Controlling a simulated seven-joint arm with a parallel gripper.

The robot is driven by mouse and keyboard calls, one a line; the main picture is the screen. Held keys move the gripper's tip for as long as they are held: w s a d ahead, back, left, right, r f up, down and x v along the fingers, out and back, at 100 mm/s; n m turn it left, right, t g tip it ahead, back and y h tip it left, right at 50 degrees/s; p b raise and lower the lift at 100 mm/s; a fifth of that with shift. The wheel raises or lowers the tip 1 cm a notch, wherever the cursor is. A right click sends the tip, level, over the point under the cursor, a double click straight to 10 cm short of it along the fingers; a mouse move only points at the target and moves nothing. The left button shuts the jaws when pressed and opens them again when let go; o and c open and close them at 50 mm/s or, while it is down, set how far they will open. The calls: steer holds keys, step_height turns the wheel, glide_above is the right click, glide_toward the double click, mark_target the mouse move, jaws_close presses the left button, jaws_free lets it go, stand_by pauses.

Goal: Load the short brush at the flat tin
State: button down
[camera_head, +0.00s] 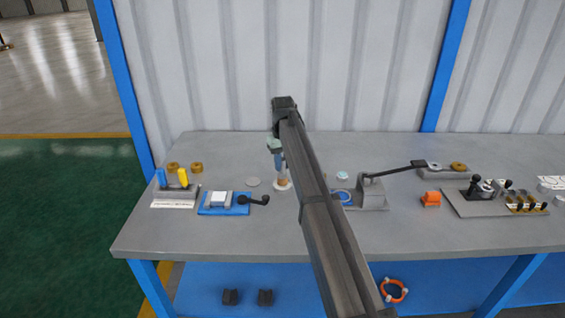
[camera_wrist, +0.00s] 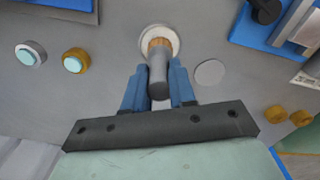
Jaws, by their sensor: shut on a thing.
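My gripper (camera_wrist: 158,88) has its two blue fingers shut around a short brush (camera_wrist: 158,75) with a dark grey handle and a tan-orange lower part. The brush points down, roughly upright, at a low white-rimmed round dish (camera_wrist: 172,32), which may be the flat tin. In the wrist view the brush's end overlaps the dish; I cannot tell whether it touches the bottom. In the head view the gripper (camera_head: 279,160) is above the same dish (camera_head: 283,188), partly hidden by my arm.
A flat grey disc (camera_head: 253,182) lies left of the dish. A blue tray (camera_head: 210,209) with a black-knobbed lever and a holder (camera_head: 176,194) with blue and yellow upright pieces stand further left.

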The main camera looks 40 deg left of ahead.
steer(key=shift+f, duration=0.4)
stand_by(1.2)
steer(key=shift+r, duration=0.1)
steer(key=shift+r, duration=3.45)
